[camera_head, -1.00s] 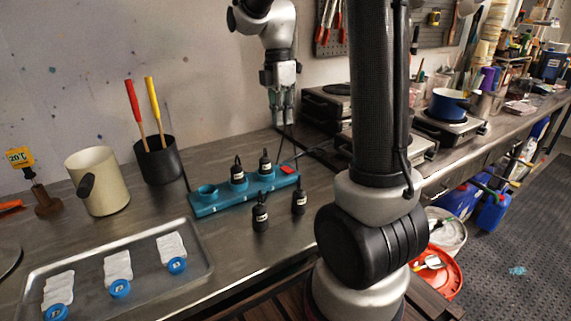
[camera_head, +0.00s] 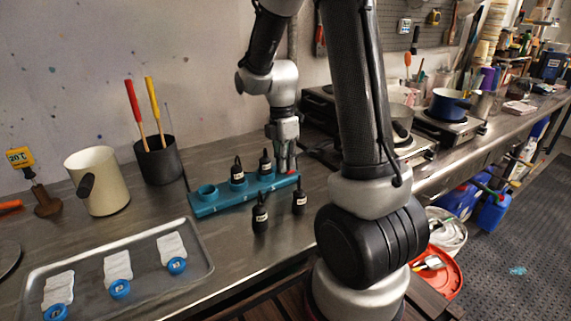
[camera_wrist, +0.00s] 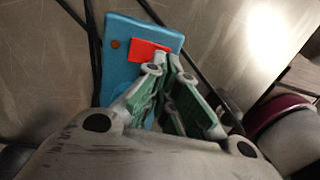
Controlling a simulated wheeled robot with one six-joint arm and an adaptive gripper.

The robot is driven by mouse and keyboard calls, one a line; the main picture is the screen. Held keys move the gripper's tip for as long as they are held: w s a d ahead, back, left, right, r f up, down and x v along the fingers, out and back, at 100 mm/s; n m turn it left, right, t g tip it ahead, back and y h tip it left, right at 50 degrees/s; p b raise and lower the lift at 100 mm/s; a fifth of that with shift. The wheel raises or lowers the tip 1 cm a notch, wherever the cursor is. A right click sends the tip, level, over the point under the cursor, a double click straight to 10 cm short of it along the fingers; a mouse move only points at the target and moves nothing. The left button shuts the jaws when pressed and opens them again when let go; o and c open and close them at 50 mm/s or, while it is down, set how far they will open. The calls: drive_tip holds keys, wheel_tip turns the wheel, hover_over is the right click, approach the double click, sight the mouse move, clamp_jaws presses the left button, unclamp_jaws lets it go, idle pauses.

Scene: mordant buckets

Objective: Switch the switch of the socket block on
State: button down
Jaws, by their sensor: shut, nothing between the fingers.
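The socket block (camera_head: 222,205) is a long teal bar on the metal bench, with round sockets along its top. Its red switch is at the right end, mostly hidden by my fingers in the head view. In the wrist view the red switch (camera_wrist: 146,49) shows clearly on the teal block (camera_wrist: 121,70), beside a small orange-brown dot. My gripper (camera_head: 288,168) is shut and empty, pointing down over the block's right end. In the wrist view its fingertips (camera_wrist: 166,66) are right at the switch's lower edge; I cannot tell whether they touch it. Whether the switch is on is unclear.
Two black labelled pieces (camera_head: 238,173) stand in the block; two more (camera_head: 260,216) stand on the bench in front. A black cup (camera_head: 158,162) and a cream jug (camera_head: 102,184) stand left. A tray (camera_head: 200,248) lies front left. Dark cables run by the block.

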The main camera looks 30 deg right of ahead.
drive_tip(key=shift+f, duration=0.15)
drive_tip(key=shift+s+f, duration=0.15)
drive_tip(key=shift+f, duration=0.2)
idle(0.3)
drive_tip(key=shift+w+r, duration=0.3)
drive_tip(key=shift+w, duration=0.45)
drive_tip(key=shift+r, duration=0.35)
wheel_tip(320, 180, up, 13)
drive_tip(key=s, duration=0.1)
drive_tip(key=shift+s, duration=0.35)
drive_tip(key=shift+r, duration=0.1)
